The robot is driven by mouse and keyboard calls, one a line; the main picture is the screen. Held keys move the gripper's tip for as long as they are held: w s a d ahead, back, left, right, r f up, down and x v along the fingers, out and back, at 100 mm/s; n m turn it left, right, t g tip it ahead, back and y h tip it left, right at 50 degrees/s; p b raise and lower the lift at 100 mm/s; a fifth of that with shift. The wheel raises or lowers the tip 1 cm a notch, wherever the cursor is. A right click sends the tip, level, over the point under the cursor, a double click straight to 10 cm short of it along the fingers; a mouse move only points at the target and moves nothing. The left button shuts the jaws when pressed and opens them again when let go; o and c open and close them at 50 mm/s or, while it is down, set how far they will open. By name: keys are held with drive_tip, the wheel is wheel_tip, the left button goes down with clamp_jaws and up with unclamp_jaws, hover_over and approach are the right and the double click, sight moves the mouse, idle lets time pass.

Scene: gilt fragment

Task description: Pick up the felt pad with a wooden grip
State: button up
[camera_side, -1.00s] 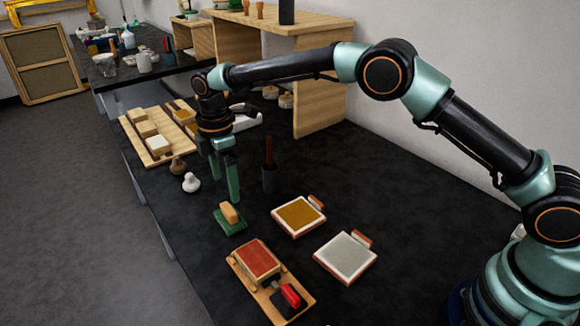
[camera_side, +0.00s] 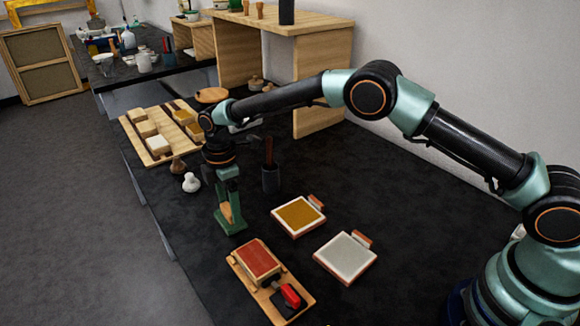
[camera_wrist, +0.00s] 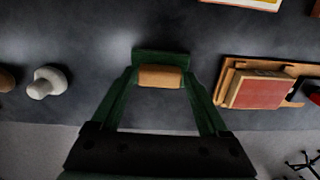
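The felt pad (camera_side: 232,226) is a dark green block with a tan wooden grip (camera_side: 226,213) on top. It lies flat on the black bench. In the wrist view the green pad (camera_wrist: 165,56) shows behind the wooden grip (camera_wrist: 160,77). My gripper (camera_side: 229,214) is lowered over the pad, pointing down. Its green fingers stand apart, one at each end of the grip, in the wrist view too (camera_wrist: 160,78). Any gap between fingers and grip is very small, and contact is unclear. The fingers partly hide the pad in the side view.
A wooden tray with a red-topped block (camera_side: 258,261) stands in front. Framed gold (camera_side: 299,215) and grey (camera_side: 345,257) pads lie to the right. A dark cup (camera_side: 270,178) stands behind right, a white knob (camera_side: 191,182) behind left. The bench's left edge is near.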

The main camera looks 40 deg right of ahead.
sight(229, 208)
drive_tip(key=c, duration=0.9)
drive_tip(key=shift+r, duration=0.1)
wheel_tip(229, 208, up, 20)
drive_tip(key=shift+f, duration=0.1)
